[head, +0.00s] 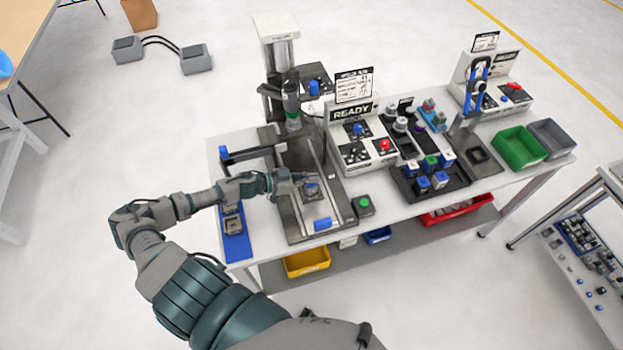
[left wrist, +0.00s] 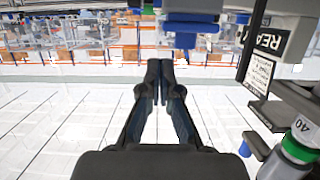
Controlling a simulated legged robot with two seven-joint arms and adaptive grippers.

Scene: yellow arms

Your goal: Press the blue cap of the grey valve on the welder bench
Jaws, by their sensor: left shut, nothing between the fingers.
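In the left wrist view the picture seems upside down. The shut fingers (left wrist: 160,68) stand in the middle there, and a blue part under a grey one (left wrist: 192,28) shows beyond the tips; I cannot tell if it is the valve. My right gripper is not in view.
A READY panel (head: 357,135) is to the right. A dark tray (head: 440,193) holds several parts.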

